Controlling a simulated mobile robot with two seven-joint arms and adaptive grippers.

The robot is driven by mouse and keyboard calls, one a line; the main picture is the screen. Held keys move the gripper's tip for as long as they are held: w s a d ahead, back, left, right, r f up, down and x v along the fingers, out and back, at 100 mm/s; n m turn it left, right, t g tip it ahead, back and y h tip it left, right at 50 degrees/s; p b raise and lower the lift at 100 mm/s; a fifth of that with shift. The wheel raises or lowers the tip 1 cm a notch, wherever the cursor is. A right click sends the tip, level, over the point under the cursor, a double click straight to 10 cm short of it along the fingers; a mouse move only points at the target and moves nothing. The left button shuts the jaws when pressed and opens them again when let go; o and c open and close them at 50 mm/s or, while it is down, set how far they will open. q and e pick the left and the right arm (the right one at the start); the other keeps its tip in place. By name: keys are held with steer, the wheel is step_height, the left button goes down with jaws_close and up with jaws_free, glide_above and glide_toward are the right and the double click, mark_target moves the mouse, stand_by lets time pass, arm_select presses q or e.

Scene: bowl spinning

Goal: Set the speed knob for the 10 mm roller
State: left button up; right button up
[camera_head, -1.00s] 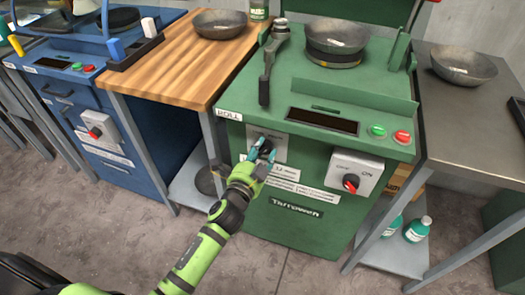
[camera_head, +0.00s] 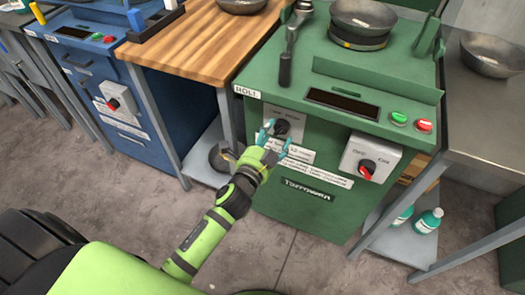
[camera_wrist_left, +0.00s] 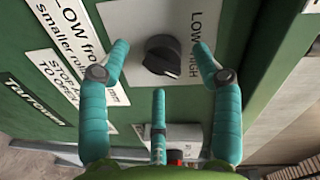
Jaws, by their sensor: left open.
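The dark speed knob (camera_head: 283,127) sits on a grey plate on the front of the green machine (camera_head: 350,68). In the left wrist view the knob (camera_wrist_left: 162,55) shows between my fingers, with LOW and HIGH printed beside it. Its exact setting is hard to read. My left gripper (camera_head: 278,135) is open in front of the knob, with its teal fingers spread; in the left wrist view the gripper (camera_wrist_left: 160,46) appears empty. A white label (camera_wrist_left: 72,40) beside the knob mentions LOW and smaller rollers, partly cut off. My right gripper is not in view.
A grey switch box (camera_head: 369,158) with a red knob is right of the speed knob. Green (camera_head: 398,118) and red (camera_head: 424,125) buttons sit above it. A lever (camera_head: 291,40) and a bowl (camera_head: 362,15) are on top. A blue machine (camera_head: 90,60) stands left.

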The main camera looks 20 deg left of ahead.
arm_select(q)
steer(key=s, duration=0.9)
steer(key=shift+s+a+r, duration=0.3)
steer(key=shift+s+a, duration=0.05)
steer(key=shift+a, duration=0.05)
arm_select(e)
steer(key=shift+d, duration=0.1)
